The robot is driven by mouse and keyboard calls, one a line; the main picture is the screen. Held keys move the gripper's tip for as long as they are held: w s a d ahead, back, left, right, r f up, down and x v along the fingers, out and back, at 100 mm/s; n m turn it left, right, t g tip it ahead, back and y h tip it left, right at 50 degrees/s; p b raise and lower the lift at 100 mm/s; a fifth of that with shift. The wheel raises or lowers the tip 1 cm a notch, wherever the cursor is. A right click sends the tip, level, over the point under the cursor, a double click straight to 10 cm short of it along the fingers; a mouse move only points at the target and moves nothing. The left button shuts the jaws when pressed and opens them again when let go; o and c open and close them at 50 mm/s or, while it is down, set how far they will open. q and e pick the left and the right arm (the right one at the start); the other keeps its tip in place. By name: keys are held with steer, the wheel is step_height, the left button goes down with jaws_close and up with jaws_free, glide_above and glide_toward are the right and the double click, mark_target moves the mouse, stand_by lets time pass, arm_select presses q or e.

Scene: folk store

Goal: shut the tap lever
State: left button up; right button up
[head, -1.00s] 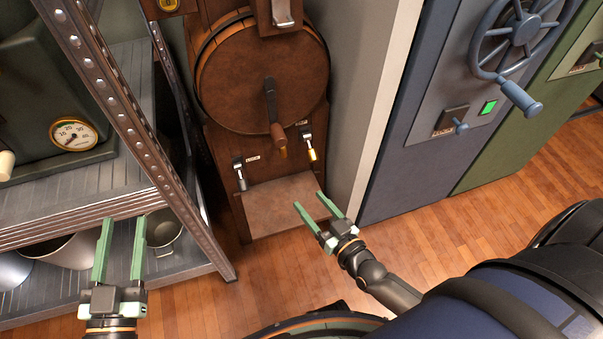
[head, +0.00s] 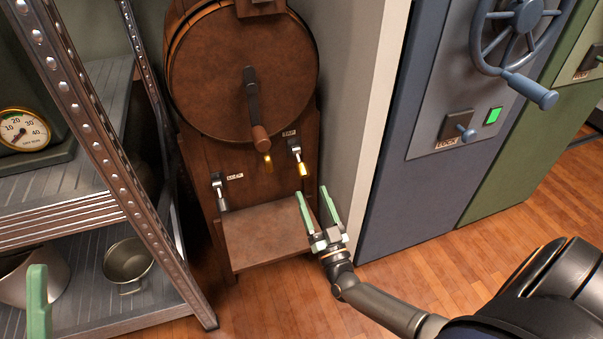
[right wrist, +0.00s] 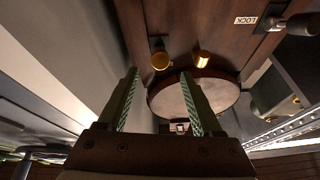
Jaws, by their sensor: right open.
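A brown barrel-like drum (head: 215,75) stands on a wooden stand. Below its round face, at the right, a small brass-tipped lever (head: 303,168) hangs down from a dark mount beside a small label that is hard to read. At the left is a silver lever (head: 222,195); the label near a lever (right wrist: 300,24) in the right wrist view reads LOCK. My right gripper (head: 311,190) is open and empty, just below and right of the brass lever, apart from it. In the right wrist view its fingers (right wrist: 159,72) point toward brass parts (right wrist: 202,58). Only one finger of my left gripper (head: 38,300) shows.
A brown ledge (head: 265,235) juts out below the levers. A metal shelf rack (head: 100,140) with a gauge and pots stands at the left. A grey wall panel and a blue cabinet (head: 390,200) with a handwheel close off the right. Wooden floor is clear in front.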

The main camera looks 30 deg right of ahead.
mark_target(303, 170)
steer(key=b+x, duration=0.1)
steer(key=x, duration=0.7)
steer(key=shift+w+b, duration=0.15)
steer(key=shift+b, duration=0.2)
jaws_close()
stand_by(1.0)
